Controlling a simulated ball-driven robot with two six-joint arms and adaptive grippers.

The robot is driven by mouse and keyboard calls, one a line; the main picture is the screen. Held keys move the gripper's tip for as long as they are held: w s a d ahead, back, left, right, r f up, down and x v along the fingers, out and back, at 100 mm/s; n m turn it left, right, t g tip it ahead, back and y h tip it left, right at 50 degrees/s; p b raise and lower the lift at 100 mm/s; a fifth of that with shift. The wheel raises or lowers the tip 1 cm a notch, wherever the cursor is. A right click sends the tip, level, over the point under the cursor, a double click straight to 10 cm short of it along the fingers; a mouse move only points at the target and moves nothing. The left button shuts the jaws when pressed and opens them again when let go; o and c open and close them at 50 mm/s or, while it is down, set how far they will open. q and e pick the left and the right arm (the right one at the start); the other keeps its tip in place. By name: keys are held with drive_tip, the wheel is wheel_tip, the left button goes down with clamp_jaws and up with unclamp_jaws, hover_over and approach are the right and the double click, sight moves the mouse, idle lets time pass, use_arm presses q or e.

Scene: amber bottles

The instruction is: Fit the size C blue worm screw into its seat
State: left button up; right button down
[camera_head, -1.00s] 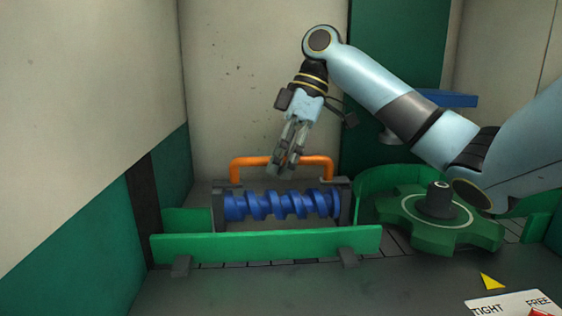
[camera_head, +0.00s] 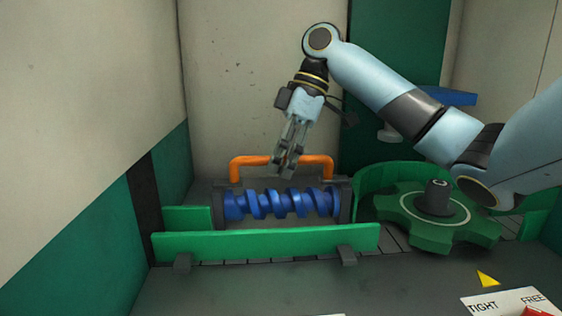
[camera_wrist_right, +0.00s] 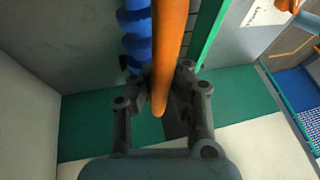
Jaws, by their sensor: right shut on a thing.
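The blue worm screw (camera_head: 280,204) lies level between two dark end brackets under an orange handle (camera_head: 250,160). It sits behind a low green rail (camera_head: 265,243). In the right wrist view the blue thread (camera_wrist_right: 137,35) runs beside the orange handle (camera_wrist_right: 168,50). My right gripper (camera_head: 284,170) is shut on the orange handle near its middle, with its fingers (camera_wrist_right: 160,90) on either side of the bar. Whether the screw is fully down in its seat I cannot tell. My left gripper is not in view.
A green gear (camera_head: 437,220) with a dark hub lies to the right, within a curved green wall (camera_head: 385,177). A label card (camera_head: 510,303) and a yellow triangle (camera_head: 488,279) are at the front right. A wall stands close on the left.

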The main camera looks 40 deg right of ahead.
drive_tip(key=shift+f, duration=0.25)
drive_tip(key=c, duration=1.3)
unclamp_jaws()
drive_tip(key=shift+f, duration=0.1)
drive_tip(key=v, duration=0.7)
drive_tip(key=shift+r, duration=0.25)
